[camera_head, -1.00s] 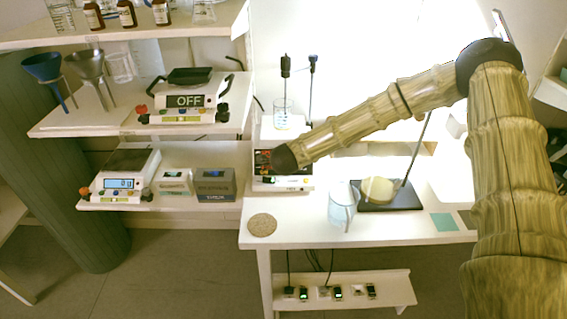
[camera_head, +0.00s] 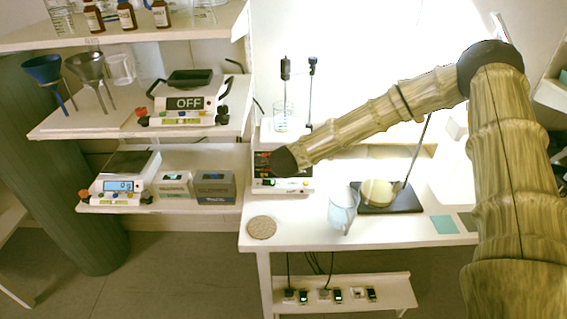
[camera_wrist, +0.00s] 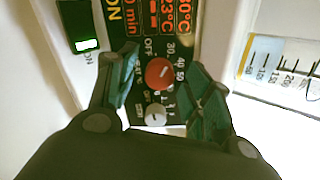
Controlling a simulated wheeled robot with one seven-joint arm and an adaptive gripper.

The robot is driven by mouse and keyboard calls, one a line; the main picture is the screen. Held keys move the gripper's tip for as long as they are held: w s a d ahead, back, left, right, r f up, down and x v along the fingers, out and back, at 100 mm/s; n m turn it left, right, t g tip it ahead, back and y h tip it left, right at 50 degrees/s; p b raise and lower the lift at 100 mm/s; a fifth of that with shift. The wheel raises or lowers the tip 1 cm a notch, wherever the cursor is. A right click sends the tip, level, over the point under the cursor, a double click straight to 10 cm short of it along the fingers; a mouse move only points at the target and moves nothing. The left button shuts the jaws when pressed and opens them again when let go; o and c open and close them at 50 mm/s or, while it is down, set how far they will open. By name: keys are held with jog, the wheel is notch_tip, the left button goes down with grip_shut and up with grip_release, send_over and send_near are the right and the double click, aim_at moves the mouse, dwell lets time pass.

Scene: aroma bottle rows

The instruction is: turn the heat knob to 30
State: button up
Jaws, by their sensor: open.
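The heat knob is on the front panel of the hotplate stirrer (camera_head: 293,187), which stands on the white table. In the wrist view a red knob (camera_wrist: 159,72) sits on the dark panel among printed numbers such as 20, 40 and 50. A smaller grey-white knob (camera_wrist: 155,115) lies just below it in the picture. Red display digits (camera_wrist: 185,15) are partly cut off at the top. My gripper (camera_wrist: 163,72) is open, with one green finger on each side of the red knob; I cannot tell if either touches it. In the head view my arm's end hides part of the panel.
A beaker (camera_wrist: 275,70) stands close at the right in the wrist view. A glass beaker (camera_head: 343,207) and a stand with a round flask (camera_head: 377,192) are on the table. A cork disc (camera_head: 262,227) lies at the front left edge. A balance (camera_head: 188,103) sits on the shelf.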

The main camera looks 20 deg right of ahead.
jog(key=v, duration=1.1)
jog(key=shift+s, duration=0.3)
jog(key=shift+r, duration=0.1)
